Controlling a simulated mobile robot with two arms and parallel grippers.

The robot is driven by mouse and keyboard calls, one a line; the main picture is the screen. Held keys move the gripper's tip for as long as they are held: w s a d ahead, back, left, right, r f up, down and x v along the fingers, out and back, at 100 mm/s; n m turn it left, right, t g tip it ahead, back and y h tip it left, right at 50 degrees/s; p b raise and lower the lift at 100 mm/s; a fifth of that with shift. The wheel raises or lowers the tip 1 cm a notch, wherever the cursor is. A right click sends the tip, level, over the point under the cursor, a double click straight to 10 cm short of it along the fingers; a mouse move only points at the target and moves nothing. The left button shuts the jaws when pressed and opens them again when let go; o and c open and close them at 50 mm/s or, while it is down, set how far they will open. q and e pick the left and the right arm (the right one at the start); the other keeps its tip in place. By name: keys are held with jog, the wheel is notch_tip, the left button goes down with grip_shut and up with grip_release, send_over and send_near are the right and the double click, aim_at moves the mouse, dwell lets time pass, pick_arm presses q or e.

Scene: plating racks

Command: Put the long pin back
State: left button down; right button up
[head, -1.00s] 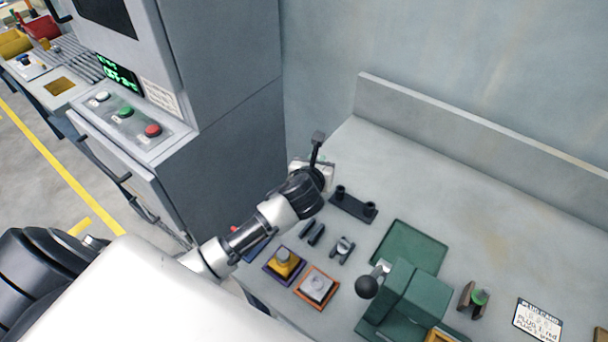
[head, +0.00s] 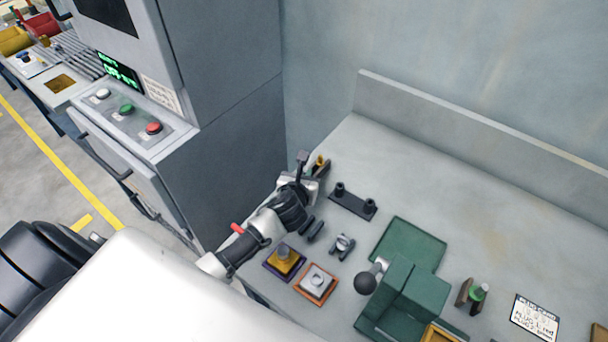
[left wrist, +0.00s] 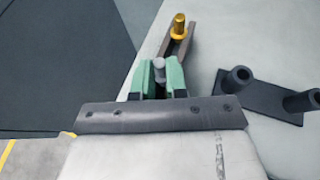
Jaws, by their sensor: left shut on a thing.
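My left gripper (head: 308,184) is over the far left part of the bench, left of the dark two-socket rack. In the left wrist view its green fingers (left wrist: 160,78) are shut on a grey pin (left wrist: 159,68), whose rounded top shows between them. The pin's lower part is hidden, so I cannot tell its length or whether it touches anything. The dark rack (head: 354,203) has two short upright sockets with open tops; it also shows at the right of the left wrist view (left wrist: 262,100). A yellow pin (left wrist: 179,27) stands in a brown holder just beyond the fingers. My right gripper is not in view.
Nearer on the bench are a dark empty-looking holder (head: 314,231), a holder with a grey piece (head: 343,244), a purple-edged tray (head: 270,268) and an orange-edged tray (head: 303,291). A green press (head: 415,292) with a ball lever stands right. The back of the bench is clear.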

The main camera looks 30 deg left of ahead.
pick_arm(q)
jog(key=c, duration=1.1)
grip_release()
jog(key=shift+c, duration=0.2)
jog(key=shift+r, duration=0.1)
jog(key=shift+s+r, duration=0.1)
jog(key=shift+r, duration=0.1)
jog(key=v, duration=1.1)
jog(key=shift+s+b, duration=0.3)
jog(key=shift+s, duration=0.05)
jog(key=shift+d+r, duration=0.1)
jog(key=shift+d, duration=0.05)
